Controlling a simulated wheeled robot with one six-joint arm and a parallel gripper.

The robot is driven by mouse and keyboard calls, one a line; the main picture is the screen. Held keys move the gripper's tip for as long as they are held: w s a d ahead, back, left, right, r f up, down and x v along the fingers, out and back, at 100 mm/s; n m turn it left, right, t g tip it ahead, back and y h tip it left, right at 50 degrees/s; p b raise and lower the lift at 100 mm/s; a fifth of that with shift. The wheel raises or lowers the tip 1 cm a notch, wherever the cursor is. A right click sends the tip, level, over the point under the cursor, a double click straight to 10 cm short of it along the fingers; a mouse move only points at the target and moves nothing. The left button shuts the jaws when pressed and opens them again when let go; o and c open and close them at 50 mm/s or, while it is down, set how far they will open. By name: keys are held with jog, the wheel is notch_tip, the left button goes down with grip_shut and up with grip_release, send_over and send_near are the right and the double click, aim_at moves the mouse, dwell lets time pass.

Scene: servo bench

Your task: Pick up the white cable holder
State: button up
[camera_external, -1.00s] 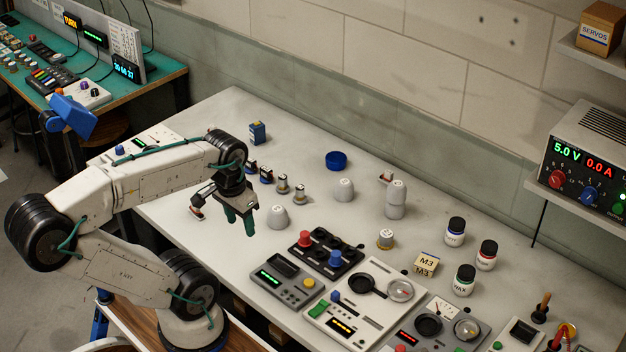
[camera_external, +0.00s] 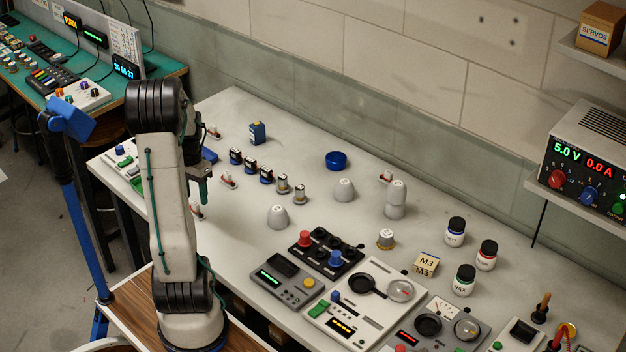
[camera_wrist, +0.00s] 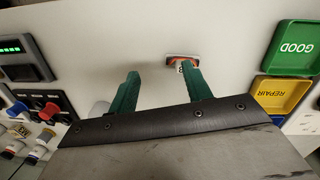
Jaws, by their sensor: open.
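Small white pieces on red bases lie on the bench near my gripper (camera_external: 199,192), including one just right of it (camera_external: 228,181) and one just below it (camera_external: 197,212). I cannot tell for sure which piece is the white cable holder. My gripper has green fingers and is open, with nothing between them. In the wrist view, a small white-and-red piece (camera_wrist: 183,61) lies beside the right fingertip of my gripper (camera_wrist: 160,73), partly hidden by that finger. A pale rounded shape shows behind the left finger.
Grey-white cups (camera_external: 277,218) and a row of small dark-and-white parts (camera_external: 250,165) stand to the right. A green GOOD tray (camera_wrist: 294,46) and a yellow REPAIR tray (camera_wrist: 280,94) lie at the right in the wrist view. Control panels (camera_external: 360,300) fill the front bench.

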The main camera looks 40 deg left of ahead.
jog(key=shift+w+a+r+m+t+y, duration=0.15)
jog(key=shift+w+a+m+t+y, duration=0.3)
jog(key=shift+w+a+m, duration=0.65)
jog(key=shift+a+m, duration=0.15)
jog(key=shift+m, duration=0.15)
jog(key=f, duration=0.8)
jog(key=shift+s+a, duration=0.35)
jog(key=shift+a, duration=0.05)
jog(key=shift+c, duration=0.3)
grip_shut()
